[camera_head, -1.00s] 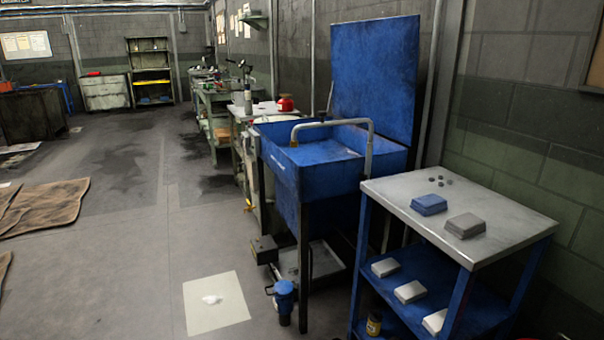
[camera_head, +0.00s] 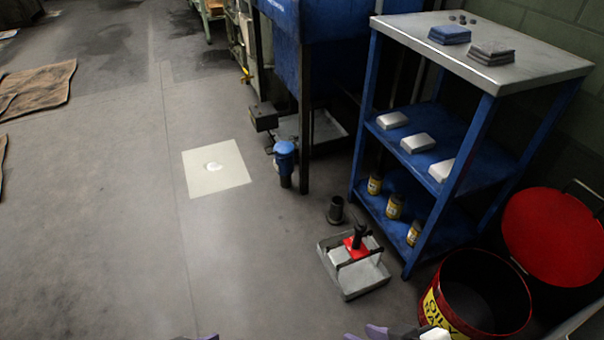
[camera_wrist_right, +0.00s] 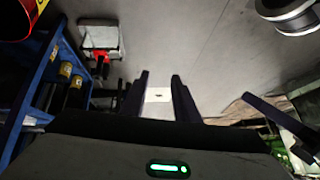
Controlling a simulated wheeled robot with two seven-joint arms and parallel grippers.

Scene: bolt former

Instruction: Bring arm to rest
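In the head view, purple parts that look like my right gripper (camera_head: 405,334) just reach the bottom edge, right of the middle. A small purple tip, seemingly of my left gripper (camera_head: 210,337), shows at the bottom edge left of the middle. Its opening is cut off from view. A dark, slanted part at the right of the wrist view may belong to my left arm.
A red oil-rag bin (camera_head: 474,296) with its red lid (camera_head: 552,238) stands at lower right. Beside it are a grey tray (camera_head: 366,281) and the blue shelf cart (camera_head: 478,128). A pale sheet (camera_head: 205,183) lies on the floor. The floor at left is mostly open.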

